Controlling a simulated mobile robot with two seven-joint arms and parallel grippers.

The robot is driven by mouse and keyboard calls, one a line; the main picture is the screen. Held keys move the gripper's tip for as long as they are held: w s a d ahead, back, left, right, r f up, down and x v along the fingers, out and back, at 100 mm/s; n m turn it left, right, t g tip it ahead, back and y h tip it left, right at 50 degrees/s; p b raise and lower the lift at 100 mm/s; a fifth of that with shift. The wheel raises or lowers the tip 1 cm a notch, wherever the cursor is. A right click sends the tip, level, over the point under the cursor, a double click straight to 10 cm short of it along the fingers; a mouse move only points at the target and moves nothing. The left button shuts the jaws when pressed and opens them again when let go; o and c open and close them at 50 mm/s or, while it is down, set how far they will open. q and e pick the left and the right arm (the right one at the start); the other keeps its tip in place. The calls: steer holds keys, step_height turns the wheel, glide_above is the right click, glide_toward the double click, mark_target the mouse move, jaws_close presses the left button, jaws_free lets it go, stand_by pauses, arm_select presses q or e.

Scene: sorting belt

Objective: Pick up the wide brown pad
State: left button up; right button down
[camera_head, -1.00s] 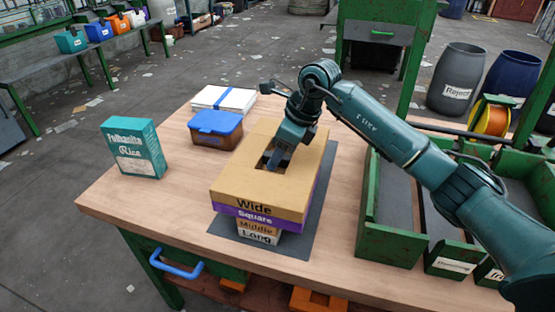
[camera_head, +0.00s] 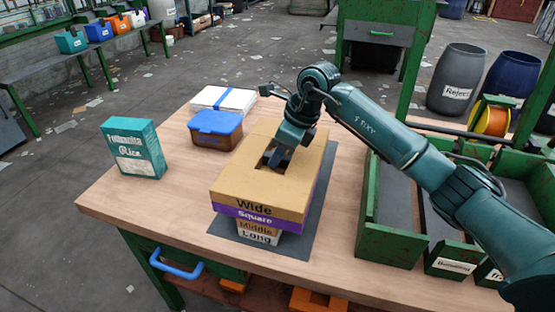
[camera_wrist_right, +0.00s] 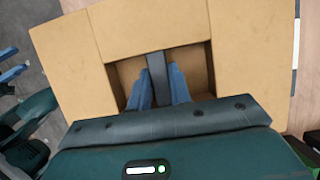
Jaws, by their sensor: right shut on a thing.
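The wide brown pad (camera_head: 240,190) is a tan block labelled "Wide" with a square recess in its top. It lies on top of a stack, over a purple layer labelled "Square" (camera_head: 262,217), then "Middle" (camera_head: 258,228) and "Long" (camera_head: 258,238). My right gripper (camera_head: 274,165) reaches down into the recess and is shut on a dark bar across it. In the right wrist view the blue fingers (camera_wrist_right: 158,88) stand on both sides of this bar, with the pad (camera_wrist_right: 245,50) around them. No gap shows between the pad and the purple layer. My left gripper is not in view.
The stack stands on a dark mat (camera_head: 312,215) on the wooden table. A teal rice box (camera_head: 134,150), a blue-lidded container (camera_head: 215,128) and a white bundle (camera_head: 223,100) stand to the left and behind. Green bins (camera_head: 390,240) stand at the right.

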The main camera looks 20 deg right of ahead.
steer(key=shift+r, duration=0.1)
arm_select(q)
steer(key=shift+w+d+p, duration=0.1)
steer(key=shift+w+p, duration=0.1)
steer(key=shift+p, duration=0.1)
arm_select(e)
step_height(320, 180, up, 10)
stand_by(0.3)
